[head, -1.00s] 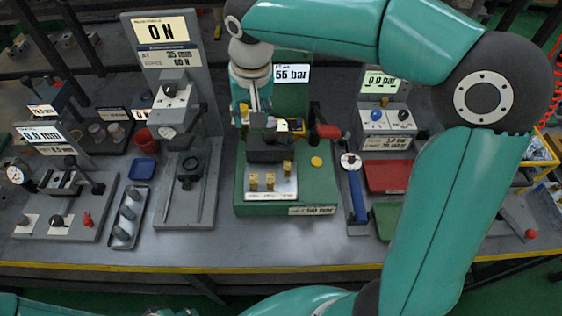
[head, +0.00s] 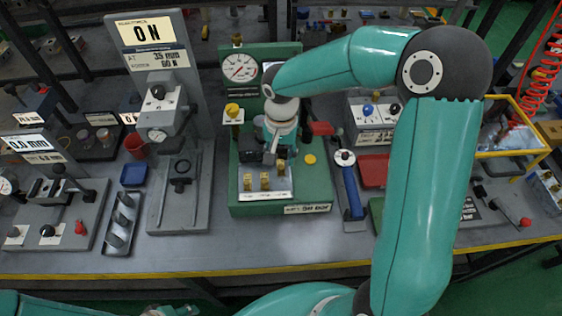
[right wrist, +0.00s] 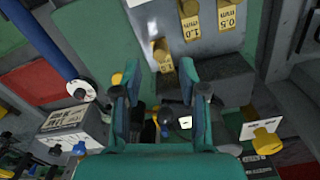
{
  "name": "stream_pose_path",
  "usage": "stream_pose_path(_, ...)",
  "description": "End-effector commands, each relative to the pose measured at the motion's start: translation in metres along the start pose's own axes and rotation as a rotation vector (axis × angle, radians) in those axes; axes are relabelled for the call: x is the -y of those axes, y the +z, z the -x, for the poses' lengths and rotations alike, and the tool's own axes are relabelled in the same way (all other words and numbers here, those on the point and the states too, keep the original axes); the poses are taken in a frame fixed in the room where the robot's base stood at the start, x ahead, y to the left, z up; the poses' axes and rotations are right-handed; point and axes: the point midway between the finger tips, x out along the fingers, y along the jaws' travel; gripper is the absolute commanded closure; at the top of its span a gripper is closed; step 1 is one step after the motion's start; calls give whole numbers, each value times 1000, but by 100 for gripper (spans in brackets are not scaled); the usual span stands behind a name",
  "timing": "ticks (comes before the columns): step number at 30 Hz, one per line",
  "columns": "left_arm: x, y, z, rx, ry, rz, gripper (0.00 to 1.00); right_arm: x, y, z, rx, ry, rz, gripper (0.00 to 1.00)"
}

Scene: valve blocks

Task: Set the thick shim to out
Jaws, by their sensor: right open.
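Three brass shim tabs stand in a row on the white plate (head: 267,194) of the green press block (head: 323,190). In the head view the left tab (head: 247,181) and middle tab (head: 264,180) sit nearer the front; the right tab (head: 281,167) sits further back.
A dark block (head: 252,152) stands behind the shim plate, with a yellow knob (head: 233,110) at the back left. A blue-handled lever (head: 353,190) and red tray (head: 374,171) lie to the right. The bench front is clear.

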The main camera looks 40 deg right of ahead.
Motion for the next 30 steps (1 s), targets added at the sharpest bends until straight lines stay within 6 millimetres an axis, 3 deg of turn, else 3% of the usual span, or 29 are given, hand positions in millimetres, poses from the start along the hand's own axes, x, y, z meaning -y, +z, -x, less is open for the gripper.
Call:
stream_pose_path(3,-1,0,3,0,0,0,60,-1,1,-20,3,3,0,58)
stream_pose_path(9,-2,0,4,0,0,0,60,0,0,-37,1,1,0,58)
stream_pose_path(19,-2,0,4,0,0,0,60,0,0,-40,0,-1,2,58)
stream_pose_path(27,-2,0,4,0,0,0,60,1,0,-40,0,-1,2,100)
stream_pose_path(30,-2,0,4,0,0,0,60,1,0,-40,0,-1,2,100)
